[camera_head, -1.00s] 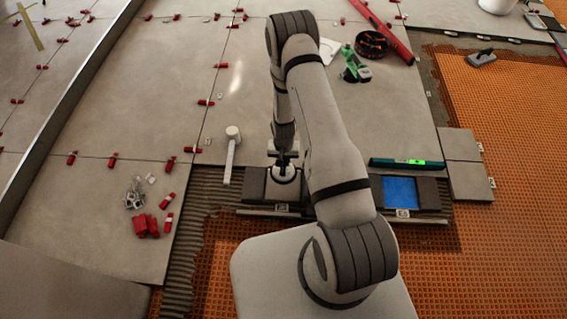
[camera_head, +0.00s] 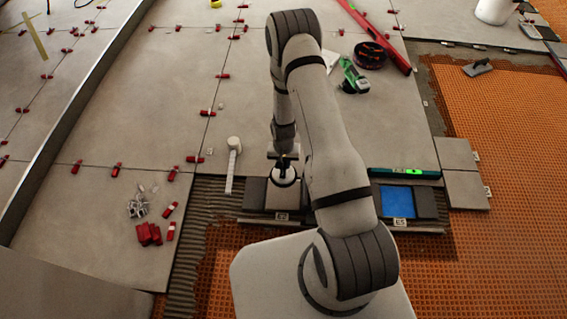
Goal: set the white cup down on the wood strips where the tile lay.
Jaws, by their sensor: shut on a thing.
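The white cup (camera_head: 284,178) is a short, round, pale piece with a dark top, in the middle of the head view. My gripper (camera_head: 284,163) is above it, shut on its dark top. The cup appears over the far part of the left tray (camera_head: 255,193), which has dark side blocks and a pale grey surface between them. I cannot tell whether the cup touches that surface or hangs just above it. The wood strips cannot be made out clearly; thin pale edges (camera_head: 265,222) show along the tray's front. My arm hides the tray's right side.
Right of my arm are a second tray with a blue pad (camera_head: 397,199) and a green level (camera_head: 405,172). Red wedges (camera_head: 149,234) and grey clips (camera_head: 138,206) lie on the left tiles.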

